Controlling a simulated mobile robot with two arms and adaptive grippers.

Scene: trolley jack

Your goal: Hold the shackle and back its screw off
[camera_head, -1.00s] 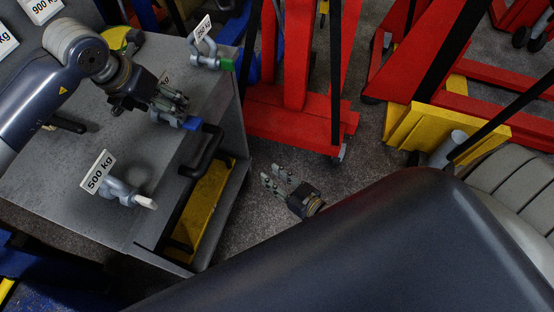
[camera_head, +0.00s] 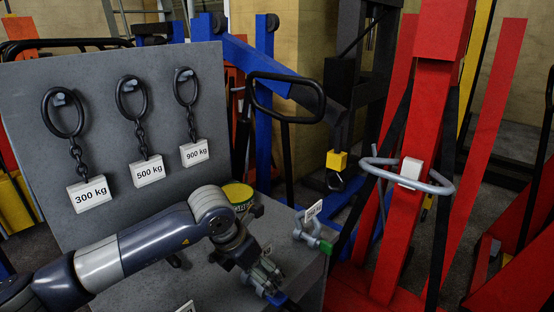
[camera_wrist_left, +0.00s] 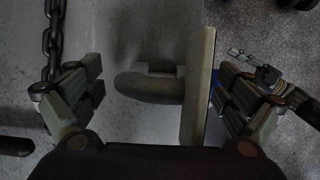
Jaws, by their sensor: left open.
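My left gripper (camera_head: 262,277) is open above the front of the grey bench, low in the head view. In the left wrist view, the grey curved bow of a shackle (camera_wrist_left: 150,86) lies between its spread fingers, with a pale plate (camera_wrist_left: 197,85) seen edge-on beside it. A bit of blue (camera_head: 277,298) shows at the fingertips in the head view; the gripper hides most of that shackle. Another shackle with a green end (camera_head: 325,246) and a white tag stands to the right. Jointed grey parts behind the right finger in the wrist view may be my right gripper.
Behind the bench (camera_head: 150,292) a grey panel (camera_head: 105,85) carries three chains with 300, 500 and 900 kg tags. A green-yellow tin (camera_head: 238,196) stands behind my gripper. A red lift frame (camera_head: 420,165) and a blue crane are to the right.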

